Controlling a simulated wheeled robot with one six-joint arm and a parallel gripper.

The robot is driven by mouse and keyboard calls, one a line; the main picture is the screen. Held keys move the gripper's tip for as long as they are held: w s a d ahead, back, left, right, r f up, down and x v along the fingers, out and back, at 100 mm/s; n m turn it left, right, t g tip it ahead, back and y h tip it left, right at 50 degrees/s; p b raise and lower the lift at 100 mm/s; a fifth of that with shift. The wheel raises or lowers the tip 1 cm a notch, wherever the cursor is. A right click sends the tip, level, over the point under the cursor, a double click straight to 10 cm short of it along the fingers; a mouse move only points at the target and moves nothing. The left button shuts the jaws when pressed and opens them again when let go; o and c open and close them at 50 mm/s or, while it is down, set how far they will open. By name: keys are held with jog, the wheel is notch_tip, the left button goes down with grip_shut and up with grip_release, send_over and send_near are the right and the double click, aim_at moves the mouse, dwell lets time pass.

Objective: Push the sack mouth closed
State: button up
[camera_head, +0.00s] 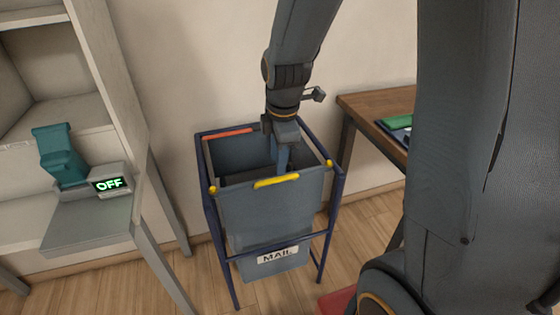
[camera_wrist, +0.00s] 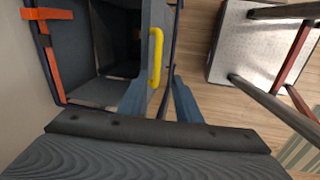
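The grey-blue sack (camera_head: 260,210) hangs in a dark blue frame (camera_head: 335,200), with a MAIL label low on its front. Its mouth is open, with a dark hollow inside. A yellow strip (camera_head: 276,181) lies on the front rim and a red strip (camera_head: 228,133) on the back rim. In the wrist view the yellow strip (camera_wrist: 156,57) is upright on the front wall, and an orange-red strip (camera_wrist: 53,55) is at the left. My gripper (camera_head: 283,165) points down over the mouth near the front rim. Its two fingers (camera_wrist: 160,92) are apart; I cannot tell whether they touch the wall.
A grey bench (camera_head: 90,225) at the left bears a teal device (camera_head: 62,155) and a display (camera_head: 109,184) reading OFF. A wooden desk (camera_head: 375,105) with a green item stands at the right. A pale, dark-legged piece (camera_wrist: 255,50) shows right in the wrist view. The wall is behind the sack.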

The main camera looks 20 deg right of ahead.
aim_at(278, 178)
jog(key=shift+n, duration=0.3)
jog(key=shift+w+d+f+p, duration=0.1)
jog(key=shift+w+f, duration=0.25)
jog(key=shift+f, duration=0.9)
jog(key=shift+w+d+f+p, duration=0.1)
jog(key=shift+w+f, duration=0.2)
jog(key=shift+f, duration=0.95)
jog(key=shift+w+d+f+p, duration=0.1)
jog(key=shift+w+f, duration=0.25)
jog(key=shift+f, duration=0.9)
grip_shut()
